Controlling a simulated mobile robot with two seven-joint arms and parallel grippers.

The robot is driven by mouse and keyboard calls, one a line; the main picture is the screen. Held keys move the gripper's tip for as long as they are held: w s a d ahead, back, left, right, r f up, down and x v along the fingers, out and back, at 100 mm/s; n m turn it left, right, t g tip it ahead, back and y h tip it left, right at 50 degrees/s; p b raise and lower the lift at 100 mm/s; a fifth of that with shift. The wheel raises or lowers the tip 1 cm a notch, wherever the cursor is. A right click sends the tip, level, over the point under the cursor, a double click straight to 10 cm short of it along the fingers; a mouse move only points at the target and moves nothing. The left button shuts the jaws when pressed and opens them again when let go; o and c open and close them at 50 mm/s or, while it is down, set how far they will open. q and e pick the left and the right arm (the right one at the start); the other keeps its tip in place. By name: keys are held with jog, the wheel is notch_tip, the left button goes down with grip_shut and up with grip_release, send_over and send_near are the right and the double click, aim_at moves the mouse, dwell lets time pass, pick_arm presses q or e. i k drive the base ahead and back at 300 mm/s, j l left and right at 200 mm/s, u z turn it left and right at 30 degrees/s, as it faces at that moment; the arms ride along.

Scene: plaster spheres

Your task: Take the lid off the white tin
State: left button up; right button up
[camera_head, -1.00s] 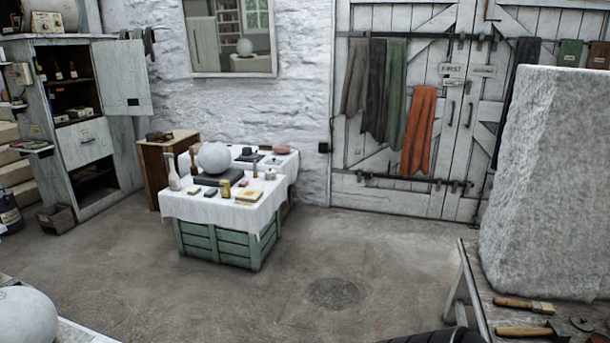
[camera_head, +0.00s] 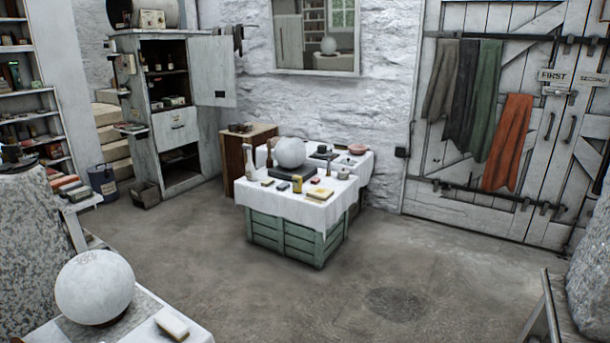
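A small pale round container (camera_head: 343,174) stands on the right side of the cloth-covered crate table (camera_head: 300,208) in mid-room. It may be the white tin, but it is too small to tell, and I cannot make out its lid. No other clear white tin shows. Neither of my grippers is in view.
The crate table also holds a plaster sphere (camera_head: 291,152), a yellow tin (camera_head: 297,184) and several small items. A nearer table with a large sphere (camera_head: 94,287) stands at lower left. A workbench (camera_head: 548,310) edges the lower right. Open floor (camera_head: 300,300) lies between.

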aim_at(341, 177)
jog(key=z, duration=0.7)
jog(key=i, duration=5.45)
jog(key=i+u, duration=0.3)
jog(key=i, duration=0.2)
